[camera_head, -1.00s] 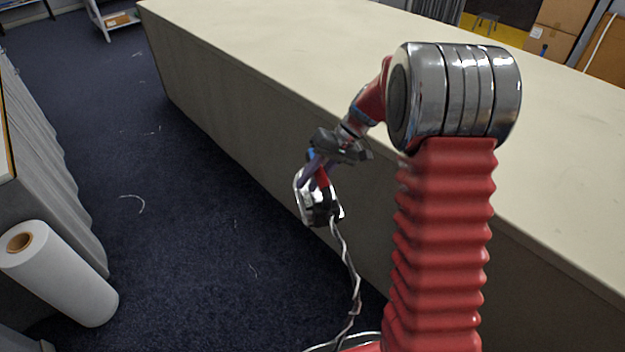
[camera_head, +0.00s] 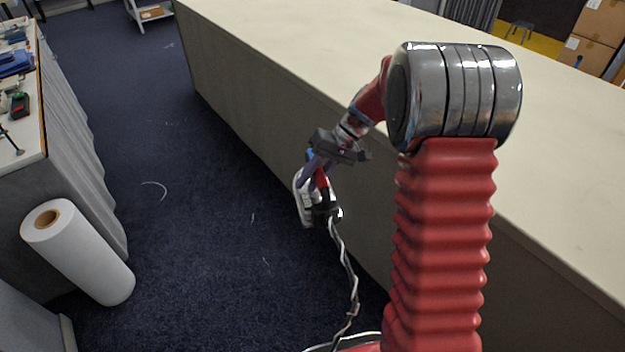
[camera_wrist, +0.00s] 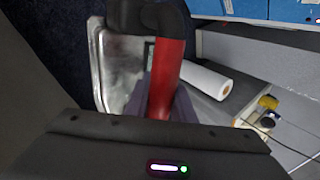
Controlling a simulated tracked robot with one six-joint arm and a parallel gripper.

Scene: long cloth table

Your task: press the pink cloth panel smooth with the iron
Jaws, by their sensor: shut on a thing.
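My gripper (camera_head: 316,168) is shut on the red handle of the iron (camera_head: 305,205), which hangs below it beside the long table's side. The iron has a shiny metal body and black end parts. In the wrist view the iron's red handle (camera_wrist: 170,72) lies between the purple fingers of my gripper (camera_wrist: 163,100), with the metal plate to its left. A black and white twisted cord (camera_head: 348,265) runs down from the iron. No pink cloth panel shows in either current view.
The long cloth-covered table (camera_head: 290,55) fills the right, its visible top bare. A side table (camera_head: 28,140) with tools and blue items stands at the left edge. A white roll (camera_head: 85,258) leans against it. Dark carpet (camera_head: 190,200) lies free between, with thread scraps.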

